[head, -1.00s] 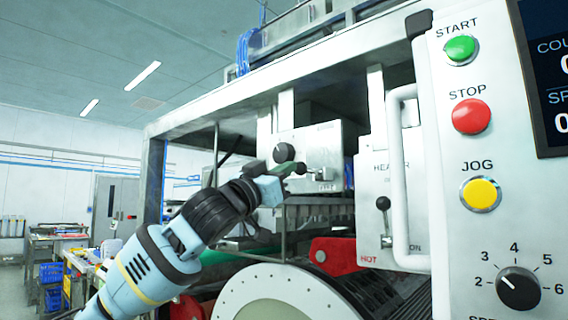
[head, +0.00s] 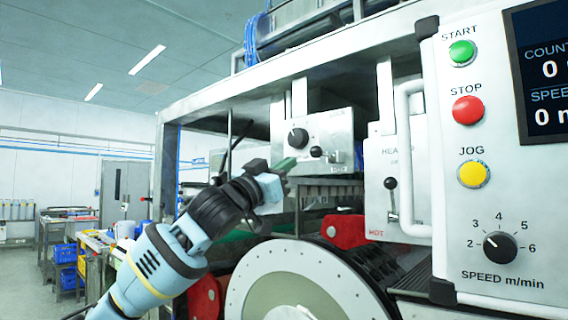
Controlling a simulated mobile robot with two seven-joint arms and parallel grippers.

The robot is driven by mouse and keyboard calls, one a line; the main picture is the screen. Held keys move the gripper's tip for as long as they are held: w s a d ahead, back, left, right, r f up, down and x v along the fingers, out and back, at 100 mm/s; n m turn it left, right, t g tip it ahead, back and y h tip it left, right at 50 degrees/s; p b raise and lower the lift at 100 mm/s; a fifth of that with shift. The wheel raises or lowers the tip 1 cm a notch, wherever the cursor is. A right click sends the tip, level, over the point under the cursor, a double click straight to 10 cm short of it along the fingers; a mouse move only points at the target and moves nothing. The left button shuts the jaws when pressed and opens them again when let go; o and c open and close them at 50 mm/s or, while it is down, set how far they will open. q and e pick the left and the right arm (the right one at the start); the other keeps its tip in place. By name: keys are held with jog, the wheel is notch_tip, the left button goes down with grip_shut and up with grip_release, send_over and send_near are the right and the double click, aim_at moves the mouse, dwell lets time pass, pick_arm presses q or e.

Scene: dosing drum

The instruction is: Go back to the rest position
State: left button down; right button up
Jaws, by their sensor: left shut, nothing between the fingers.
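My left gripper (head: 284,168) is at the end of my blue and black arm, in the middle of the head view. It is shut and holds nothing. It is in front of the grey box with a black knob (head: 298,138) and a small black-balled lever (head: 316,152), and it is apart from the lever in the picture. The white drum (head: 290,283) is below it, with a grey face and a dotted rim. My right gripper is not in view.
A control panel (head: 449,140) with START, STOP and JOG buttons and a speed knob (head: 499,247) stands at the right. The heater box (head: 392,160) has a black-balled lever. Benches (head: 60,222) with blue crates (head: 65,253) are at the far left, beside open floor.

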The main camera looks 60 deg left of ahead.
pick_arm(q)
jog(key=shift+w, duration=0.1)
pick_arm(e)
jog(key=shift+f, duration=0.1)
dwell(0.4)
